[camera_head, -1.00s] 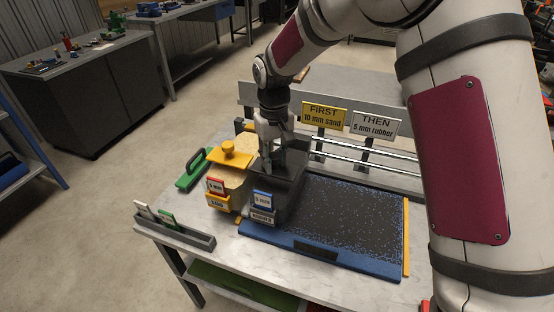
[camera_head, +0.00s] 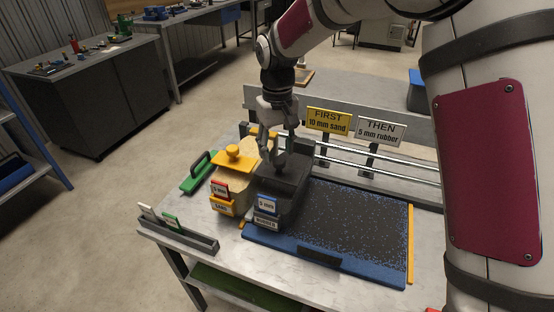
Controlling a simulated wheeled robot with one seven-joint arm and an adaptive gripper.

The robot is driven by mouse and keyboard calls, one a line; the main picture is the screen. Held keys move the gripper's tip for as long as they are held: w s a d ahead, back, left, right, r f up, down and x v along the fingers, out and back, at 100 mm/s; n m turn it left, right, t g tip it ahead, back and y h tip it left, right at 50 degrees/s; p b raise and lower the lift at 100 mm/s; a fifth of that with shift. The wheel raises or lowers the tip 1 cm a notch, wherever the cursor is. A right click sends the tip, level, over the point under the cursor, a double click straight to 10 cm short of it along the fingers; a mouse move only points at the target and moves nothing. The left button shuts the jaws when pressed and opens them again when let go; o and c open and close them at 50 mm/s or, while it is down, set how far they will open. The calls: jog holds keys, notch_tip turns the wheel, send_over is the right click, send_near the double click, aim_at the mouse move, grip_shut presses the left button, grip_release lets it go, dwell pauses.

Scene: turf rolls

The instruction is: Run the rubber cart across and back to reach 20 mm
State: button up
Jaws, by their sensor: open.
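The dark rubber cart (camera_head: 290,195) stands at the left end of the blue-framed mat (camera_head: 350,272). It carries a blue 5 mm tag (camera_head: 267,203) and a "rubber" label. The mat is covered with dark granules flecked with blue. My gripper (camera_head: 271,168) points down over the left edge of the rubber cart, near its back. Its fingers are apart, and I see nothing held between them. Whether a finger touches the cart I cannot tell. The yellow sand cart (camera_head: 233,151) stands just left of the rubber cart, with a red-edged tag (camera_head: 220,189).
Behind the mat stand two signs, "FIRST 10 mm sand" (camera_head: 328,120) and "THEN 5 mm rubber" (camera_head: 380,130), above metal rails (camera_head: 400,168). A green-handled tool (camera_head: 197,173) lies left of the sand cart. A grey tray (camera_head: 180,235) with tags sits at the front left.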

notch_tip(320, 180, up, 7)
dwell(0.3)
